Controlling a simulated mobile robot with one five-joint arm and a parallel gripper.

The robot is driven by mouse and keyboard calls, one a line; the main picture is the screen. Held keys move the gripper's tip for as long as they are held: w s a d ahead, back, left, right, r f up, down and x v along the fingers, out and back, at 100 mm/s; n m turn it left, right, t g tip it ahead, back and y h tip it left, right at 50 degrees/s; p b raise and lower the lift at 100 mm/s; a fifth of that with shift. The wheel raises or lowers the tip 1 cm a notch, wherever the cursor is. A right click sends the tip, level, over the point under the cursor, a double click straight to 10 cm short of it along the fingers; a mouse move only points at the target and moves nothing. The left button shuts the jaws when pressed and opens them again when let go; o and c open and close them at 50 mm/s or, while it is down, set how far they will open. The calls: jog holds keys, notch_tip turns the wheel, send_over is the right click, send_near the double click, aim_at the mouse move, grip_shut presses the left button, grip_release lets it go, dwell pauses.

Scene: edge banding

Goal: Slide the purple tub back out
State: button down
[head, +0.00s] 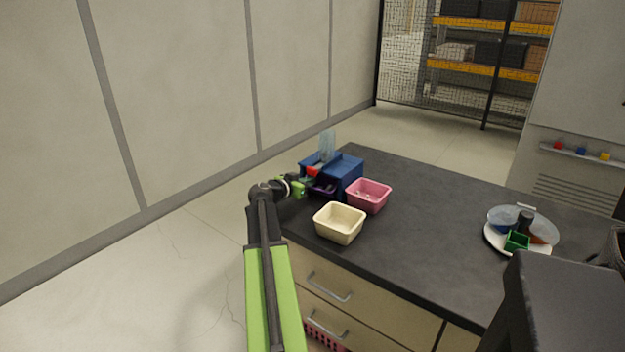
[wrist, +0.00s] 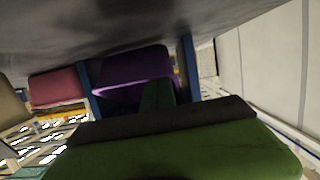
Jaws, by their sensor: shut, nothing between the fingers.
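The purple tub (head: 322,189) sits low in the front of a blue open-fronted housing (head: 347,168) at the counter's left corner. In the wrist view, which looks upside down, the purple tub (wrist: 135,72) shows between two blue side walls. My gripper (head: 308,184) is at the housing's front, beside the tub. It is shut and empty. In the wrist view, a dark green fingertip (wrist: 158,95) overlaps the tub's near side; I cannot tell whether it touches. Much of the tub is hidden by the housing and my gripper.
A pink tub (head: 369,195) stands right of the housing, and a cream tub (head: 340,222) stands in front. A red item (head: 313,171) and a clear upright piece (head: 327,146) are at the housing's top. A plate (head: 516,238) with items is far right. The middle counter (head: 430,215) is clear.

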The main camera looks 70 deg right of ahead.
jog(key=shift+w+a+f, duration=0.2)
jog(key=shift+w+a, duration=0.6)
jog(key=shift+a, duration=1.8)
jog(key=shift+w+a+f, duration=0.2)
jog(key=shift+w+a, duration=0.55)
jog(key=shift+a, duration=1.8)
jog(key=shift+w+a+f, duration=0.2)
jog(key=shift+w+a, duration=0.6)
jog(key=shift+a, duration=1.8)
jog(key=p, duration=0.1)
jog(key=r, duration=0.1)
jog(key=r+p, duration=0.1)
jog(key=shift+w+d+r+p, duration=0.15)
jog(key=shift+w+d+p, duration=0.1)
jog(key=shift+p, duration=0.05)
jog(key=shift+s+d+r+p, duration=0.15)
jog(key=shift+d+r+p, duration=0.1)
jog(key=shift+r+p, duration=0.45)
jog(key=shift+s+d+r+p, duration=0.1)
jog(key=shift+d+r+p, duration=0.15)
jog(key=shift+r+p, duration=0.45)
